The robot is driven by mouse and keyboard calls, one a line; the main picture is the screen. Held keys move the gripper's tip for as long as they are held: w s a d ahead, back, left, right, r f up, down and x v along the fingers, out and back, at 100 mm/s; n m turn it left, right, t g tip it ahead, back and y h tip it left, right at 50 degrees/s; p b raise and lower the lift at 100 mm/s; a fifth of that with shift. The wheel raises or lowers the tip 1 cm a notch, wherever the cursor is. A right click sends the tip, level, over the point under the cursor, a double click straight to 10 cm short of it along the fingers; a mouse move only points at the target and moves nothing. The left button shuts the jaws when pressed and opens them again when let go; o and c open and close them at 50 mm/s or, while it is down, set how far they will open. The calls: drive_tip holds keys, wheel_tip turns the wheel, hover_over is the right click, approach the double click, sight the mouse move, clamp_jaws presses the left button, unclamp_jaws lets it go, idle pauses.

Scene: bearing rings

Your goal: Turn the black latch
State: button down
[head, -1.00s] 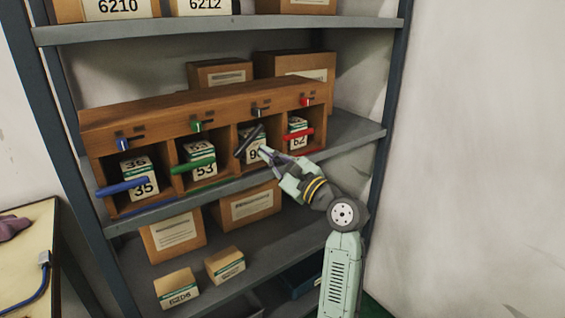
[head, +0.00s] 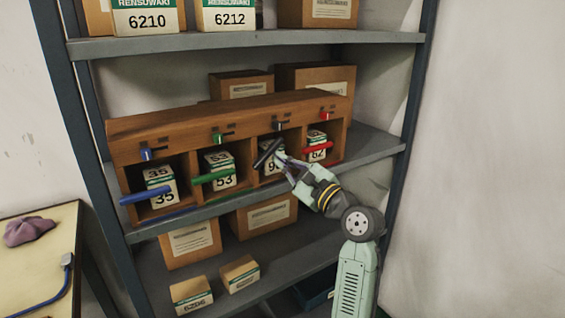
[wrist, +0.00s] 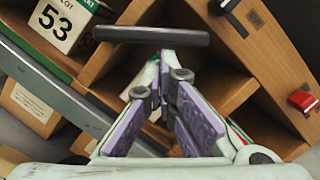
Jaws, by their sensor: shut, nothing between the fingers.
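The black latch (head: 267,154) is a dark bar across the third compartment from the left. It slants up to the right in the head view, while the blue, green and red bars lie nearer level. A small black tab (head: 277,126) sits on the beam above it. My gripper (head: 280,157) is shut and empty at the bar's right side. In the wrist view the black bar (wrist: 140,35) crosses just beyond my fingertips (wrist: 168,58); they look close to or against it, but contact is unclear. A numbered box (head: 270,169) behind the bar is partly hidden.
The wooden rack (head: 230,120) stands on a grey shelf. The red bar (head: 318,148) is close on the right of my gripper, and the green bar (head: 214,178) is to the left. Cartons stand on the shelves above and below. A dark post (head: 415,100) bounds the right side.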

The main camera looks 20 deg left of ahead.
sight(276, 146)
drive_tip(key=shift+r+n+g, duration=0.3)
drive_tip(key=shift+n+g, duration=0.1)
drive_tip(key=shift+n, duration=0.3)
drive_tip(key=r+n+p, duration=0.1)
drive_tip(key=n, duration=0.1)
drive_tip(key=r+n+g+p, duration=0.1)
drive_tip(key=n, duration=0.1)
drive_tip(key=r+n+p, duration=0.1)
drive_tip(key=n, duration=0.2)
drive_tip(key=shift+s+a+r+g+h, duration=0.15)
drive_tip(key=shift+s+a+g+h, duration=0.15)
drive_tip(key=shift+s+h, duration=0.1)
drive_tip(key=shift+s+a+r+n+p, duration=0.1)
drive_tip(key=shift+s+r+n+p, duration=0.05)
drive_tip(key=shift+n, duration=0.35)
drive_tip(key=shift+s+a+r+n+p, duration=0.1)
drive_tip(key=shift+n+p, duration=0.05)
drive_tip(key=shift+n, duration=0.35)
drive_tip(key=shift+w, duration=0.1)
